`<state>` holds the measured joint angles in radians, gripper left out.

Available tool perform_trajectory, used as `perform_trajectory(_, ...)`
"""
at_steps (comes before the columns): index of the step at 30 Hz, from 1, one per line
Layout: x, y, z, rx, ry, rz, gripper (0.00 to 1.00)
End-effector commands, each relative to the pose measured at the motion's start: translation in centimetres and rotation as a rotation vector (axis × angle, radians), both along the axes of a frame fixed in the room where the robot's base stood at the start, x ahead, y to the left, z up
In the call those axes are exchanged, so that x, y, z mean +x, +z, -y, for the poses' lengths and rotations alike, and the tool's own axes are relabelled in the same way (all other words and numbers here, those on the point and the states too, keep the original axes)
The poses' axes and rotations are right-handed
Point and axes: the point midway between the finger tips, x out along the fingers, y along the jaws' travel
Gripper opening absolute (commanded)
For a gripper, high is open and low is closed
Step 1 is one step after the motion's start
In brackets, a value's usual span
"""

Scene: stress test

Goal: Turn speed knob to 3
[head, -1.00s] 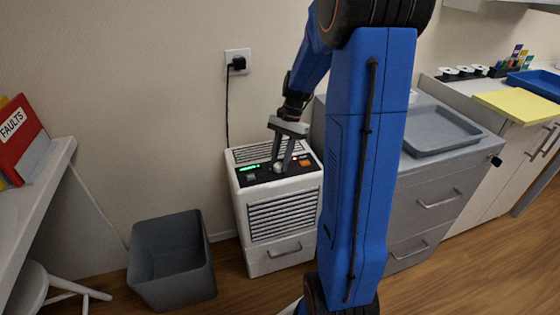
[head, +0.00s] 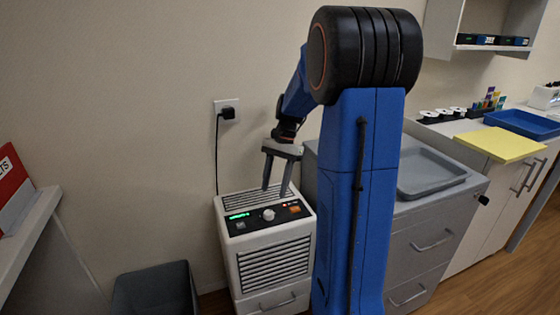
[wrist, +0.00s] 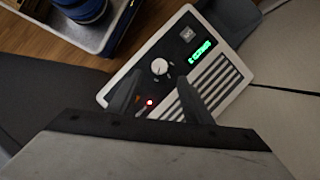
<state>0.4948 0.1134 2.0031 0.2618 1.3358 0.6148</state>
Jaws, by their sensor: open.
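The speed knob (head: 268,214) is a small round white dial on the black panel of a white machine (head: 272,262) with a slatted front. In the wrist view the knob (wrist: 159,67) shows a dark pointer mark, too small to read against the marks around it. A green lit display (wrist: 201,53) and a red light (wrist: 149,102) are on the same panel. My gripper (head: 276,190) is open and empty above the panel, apart from the knob. In the wrist view its fingers (wrist: 160,95) reach over the panel's edge near the red light.
A grey bin (head: 155,290) stands on the floor left of the machine. A grey drawer cabinet with a grey tray (head: 425,172) stands to the right. A plug (head: 228,113) sits in the wall behind. A white table (head: 25,235) is at far left.

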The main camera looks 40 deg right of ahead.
Motion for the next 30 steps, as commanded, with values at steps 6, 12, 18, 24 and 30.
perform_trajectory(6,0.6,4.1,1.7,-0.002,-0.002,0.002,0.45)
perform_trajectory(12,1.0,6.9,2.8,-0.001,-0.001,0.001,0.45)
perform_trajectory(18,1.2,8.3,3.3,0.0,-0.002,-0.001,0.45)
perform_trajectory(24,1.2,8.5,3.3,0.0,-0.001,0.0,0.45)
perform_trajectory(30,1.2,8.5,3.3,0.0,-0.001,0.0,0.45)
